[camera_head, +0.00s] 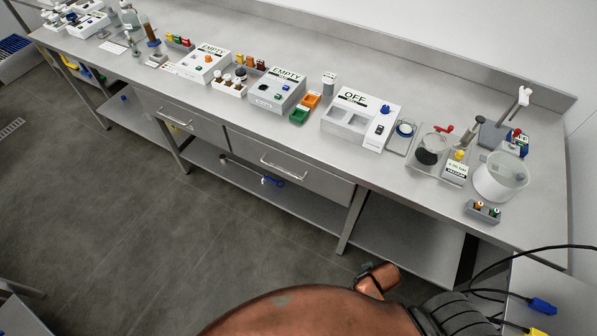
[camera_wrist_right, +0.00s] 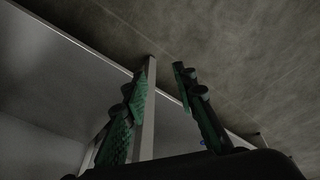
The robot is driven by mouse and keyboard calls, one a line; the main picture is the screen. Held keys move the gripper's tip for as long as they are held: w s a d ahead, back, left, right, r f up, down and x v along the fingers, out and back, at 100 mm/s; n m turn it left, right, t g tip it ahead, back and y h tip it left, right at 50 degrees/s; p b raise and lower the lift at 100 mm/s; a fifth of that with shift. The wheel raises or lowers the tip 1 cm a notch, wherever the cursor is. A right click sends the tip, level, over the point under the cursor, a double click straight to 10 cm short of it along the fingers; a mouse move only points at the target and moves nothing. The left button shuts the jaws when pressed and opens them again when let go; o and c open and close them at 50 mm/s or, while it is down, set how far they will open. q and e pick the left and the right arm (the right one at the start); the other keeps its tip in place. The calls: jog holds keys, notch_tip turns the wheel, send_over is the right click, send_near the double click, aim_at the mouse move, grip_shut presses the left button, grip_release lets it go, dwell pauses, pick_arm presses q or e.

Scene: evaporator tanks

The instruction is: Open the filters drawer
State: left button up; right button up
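Two grey metal drawers sit under the bench top in the head view: a left drawer (camera_head: 205,130) with a bar handle (camera_head: 175,121), and a right drawer (camera_head: 320,187) with a bar handle (camera_head: 283,167). Both fronts look flush and shut. No readable label shows which one holds filters. In the right wrist view my right gripper (camera_wrist_right: 161,72) has its two green-padded fingers spread apart, with nothing clearly held. A pale metal post (camera_wrist_right: 148,115) shows beyond the left finger; its distance is unclear. My left gripper is in neither view.
The bench top (camera_head: 300,135) carries several devices, including a white box marked OFF (camera_head: 345,127) and a white bucket (camera_head: 500,178). A lower shelf (camera_head: 260,190) and a bench leg (camera_head: 352,220) stand below the drawers. The floor (camera_head: 120,220) in front is clear.

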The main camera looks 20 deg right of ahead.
notch_tip(320, 180, up, 2)
jog(key=w+r+b, duration=0.1)
jog(key=w+b, duration=0.1)
jog(key=w, duration=0.1)
jog(key=m+t+y, duration=0.7)
jog(key=m+t, duration=0.1)
jog(key=t, duration=0.9)
send_near(282, 170)
jog(key=w, duration=0.3)
pick_arm(q)
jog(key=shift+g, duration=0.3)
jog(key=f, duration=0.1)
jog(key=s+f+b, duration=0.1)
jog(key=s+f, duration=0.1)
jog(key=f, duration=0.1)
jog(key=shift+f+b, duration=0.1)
jog(key=shift+b, duration=0.3)
pick_arm(e)
jog(key=x, duration=0.7)
jog(key=shift+a, duration=0.4)
jog(key=shift+c, duration=0.3)
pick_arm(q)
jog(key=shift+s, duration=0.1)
pick_arm(e)
grip_shut()
